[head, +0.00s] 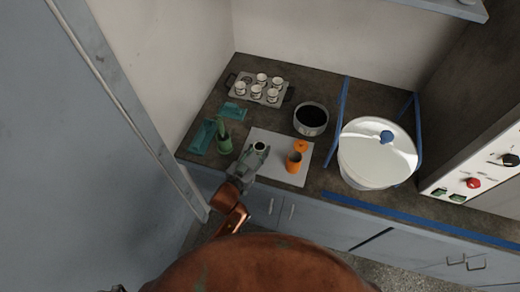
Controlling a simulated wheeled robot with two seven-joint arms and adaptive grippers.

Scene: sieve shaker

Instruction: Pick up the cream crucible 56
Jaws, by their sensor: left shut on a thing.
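A small cream cup, apparently a crucible (259,146), is at the tip of my left gripper (256,152), over the pale mat. The gripper is shut on it, with the fingers hiding its lower side. I cannot tell whether the cup touches the mat, and its number cannot be read. Several similar cream crucibles with dark marks stand in a grey tray (240,92) at the back left of the counter; their numbers are too small to read. My right gripper is not in view.
The pale mat (300,180) also holds an orange container (294,162) with an orange lid (300,146) behind it. A green pot (224,143) and teal packets (203,136) lie left. A dark-filled bowl (311,118) and large white-lidded vessel (360,165) stand right.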

